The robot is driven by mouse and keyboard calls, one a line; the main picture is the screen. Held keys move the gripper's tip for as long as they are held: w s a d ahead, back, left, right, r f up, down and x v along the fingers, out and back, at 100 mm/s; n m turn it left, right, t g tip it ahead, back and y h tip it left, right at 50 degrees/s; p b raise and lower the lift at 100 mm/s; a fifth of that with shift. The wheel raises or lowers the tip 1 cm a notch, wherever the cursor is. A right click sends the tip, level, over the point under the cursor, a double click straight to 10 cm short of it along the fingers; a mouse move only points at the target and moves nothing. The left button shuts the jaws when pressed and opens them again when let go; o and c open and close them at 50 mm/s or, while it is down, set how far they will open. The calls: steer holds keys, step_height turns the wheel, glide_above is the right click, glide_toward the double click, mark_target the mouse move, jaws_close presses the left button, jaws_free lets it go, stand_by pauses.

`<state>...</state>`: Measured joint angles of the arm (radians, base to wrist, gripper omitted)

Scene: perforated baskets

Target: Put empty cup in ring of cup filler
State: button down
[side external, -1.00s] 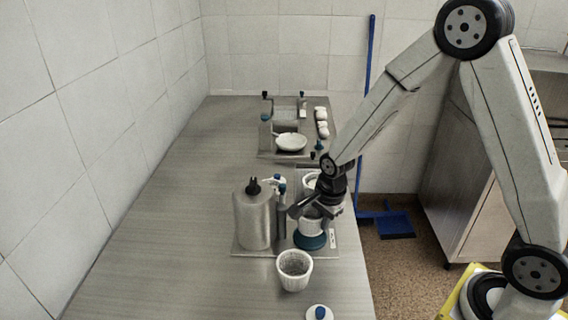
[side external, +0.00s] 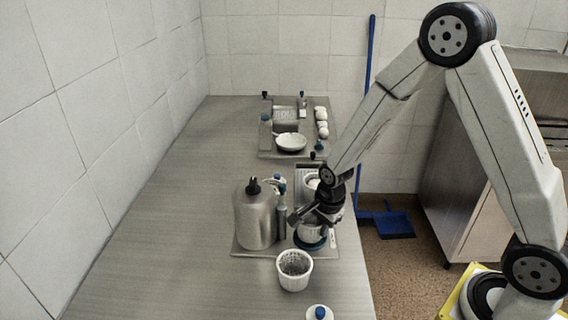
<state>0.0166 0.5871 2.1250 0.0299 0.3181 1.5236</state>
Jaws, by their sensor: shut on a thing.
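The white empty cup (side external: 310,233) hangs from my gripper (side external: 308,216), whose jaws are shut on it. My gripper and wrist hide the cup's upper part. The cup is over the blue ring (side external: 310,246) of the cup filler, and its lower part hides most of the ring. I cannot tell from this view whether the cup is seated or still slightly above the ring. The filler's metal plate (side external: 265,252) also carries a steel canister (side external: 254,218) with a black top, just left of my gripper.
A blue-knobbed white lid (side external: 319,312) is at the front edge. Bottles (side external: 281,215) stand between canister and gripper. A tray with a white dish (side external: 291,142) lies behind. The counter's left is clear.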

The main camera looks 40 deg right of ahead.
steer(key=shift+f, duration=0.6)
stand_by(0.9)
steer(key=c, duration=0.7)
jaws_free()
steer(key=shift+r, duration=0.1)
steer(key=shift+r, duration=3.95)
steer(key=s+r+n+t, duration=0.1)
steer(key=s+r+n, duration=0.2)
steer(key=s+n, duration=0.7)
steer(key=n, duration=0.8)
steer(key=shift+s+a, duration=0.25)
steer(key=shift+s, duration=0.1)
